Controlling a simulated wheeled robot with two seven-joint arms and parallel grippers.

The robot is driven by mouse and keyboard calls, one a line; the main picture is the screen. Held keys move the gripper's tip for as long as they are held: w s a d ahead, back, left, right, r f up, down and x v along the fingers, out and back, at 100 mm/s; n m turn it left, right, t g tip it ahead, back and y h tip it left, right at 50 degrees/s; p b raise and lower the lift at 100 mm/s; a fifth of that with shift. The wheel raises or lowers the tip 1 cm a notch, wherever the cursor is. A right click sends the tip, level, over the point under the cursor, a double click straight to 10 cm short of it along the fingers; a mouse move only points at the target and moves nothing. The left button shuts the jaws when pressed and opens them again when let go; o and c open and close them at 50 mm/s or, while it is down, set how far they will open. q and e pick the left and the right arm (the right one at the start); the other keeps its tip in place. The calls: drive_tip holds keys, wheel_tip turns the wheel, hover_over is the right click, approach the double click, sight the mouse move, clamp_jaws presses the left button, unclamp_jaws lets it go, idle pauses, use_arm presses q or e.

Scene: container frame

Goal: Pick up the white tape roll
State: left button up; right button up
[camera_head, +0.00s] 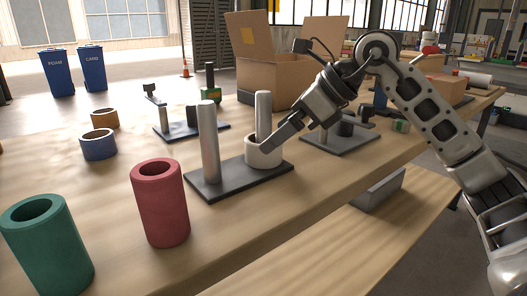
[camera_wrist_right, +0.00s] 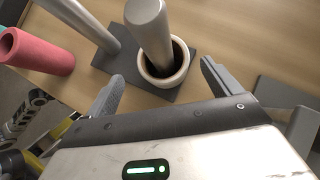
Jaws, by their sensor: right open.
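The white tape roll (camera_head: 264,154) sits low around the right-hand post (camera_head: 263,113) of a dark base plate (camera_head: 214,187) on the table. In the right wrist view the roll (camera_wrist_right: 147,77) rings the foot of its post, ahead of the gripper and between the lines of the fingers. My right gripper (camera_head: 285,137) reaches in from the right and overlaps the roll in the head view. In the wrist view its fingers (camera_wrist_right: 160,82) are wide apart with nothing held. My left gripper is not in view.
A bare post (camera_head: 209,140) stands on the same plate. A red roll (camera_head: 160,205) and a green roll (camera_head: 48,248) stand in front at left; blue (camera_head: 98,146) and tan (camera_head: 104,118) rolls lie behind. An open cardboard box (camera_head: 268,84) and other post stands (camera_head: 340,138) are farther back.

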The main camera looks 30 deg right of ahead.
sight(254, 158)
drive_tip(key=x, duration=0.5)
drive_tip(key=shift+w+f+b, duration=0.1)
drive_tip(key=shift+w+b, duration=0.2)
drive_tip(key=shift+w, duration=0.15)
drive_tip(key=c, duration=1.1)
